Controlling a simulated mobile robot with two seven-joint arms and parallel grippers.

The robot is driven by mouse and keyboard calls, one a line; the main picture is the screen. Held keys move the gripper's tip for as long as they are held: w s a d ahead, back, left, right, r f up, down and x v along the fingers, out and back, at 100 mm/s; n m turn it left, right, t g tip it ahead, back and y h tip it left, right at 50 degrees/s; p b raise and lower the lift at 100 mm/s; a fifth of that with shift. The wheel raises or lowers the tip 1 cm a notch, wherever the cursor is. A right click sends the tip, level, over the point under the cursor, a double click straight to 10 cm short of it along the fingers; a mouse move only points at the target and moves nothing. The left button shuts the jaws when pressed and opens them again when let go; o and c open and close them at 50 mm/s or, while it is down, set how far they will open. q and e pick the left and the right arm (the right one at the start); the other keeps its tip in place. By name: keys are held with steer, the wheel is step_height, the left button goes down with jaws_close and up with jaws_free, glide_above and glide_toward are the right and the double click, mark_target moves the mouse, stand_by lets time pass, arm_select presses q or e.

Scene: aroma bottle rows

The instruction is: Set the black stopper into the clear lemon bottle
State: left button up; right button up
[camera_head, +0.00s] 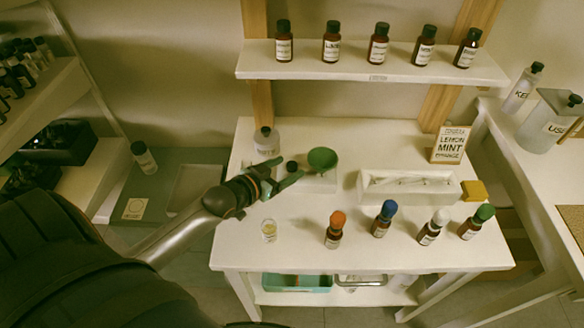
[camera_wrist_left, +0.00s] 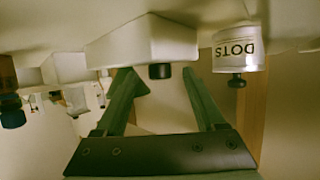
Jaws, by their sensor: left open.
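A small clear bottle (camera_head: 269,230) with yellowish content stands on the front left of the white table; any label on it is too small to read. The black stopper (camera_head: 291,166) is on a white block beside a green bowl. In the left wrist view, which is upside down, the stopper (camera_wrist_left: 160,71) shows against the white block (camera_wrist_left: 140,42). My left gripper (camera_head: 283,174) is open, its fingers close to the stopper. In the left wrist view the stopper appears between the fingertips (camera_wrist_left: 157,76); contact cannot be told. My right gripper is not in view.
The green bowl (camera_head: 322,158) is right of the stopper. The DOTS jar (camera_wrist_left: 235,52) stands nearby. Bottles with orange (camera_head: 338,218), blue (camera_head: 389,208), white and green caps line the front right. A white tray (camera_head: 362,198) lies behind them. A shelf (camera_head: 340,70) holds brown bottles above.

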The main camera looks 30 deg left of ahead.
arm_select(q)
steer(key=shift+w+d+f, duration=0.1)
steer(key=shift+w+f, duration=0.15)
steer(key=shift+w, duration=0.25)
steer(key=shift+c, duration=0.4)
jaws_close()
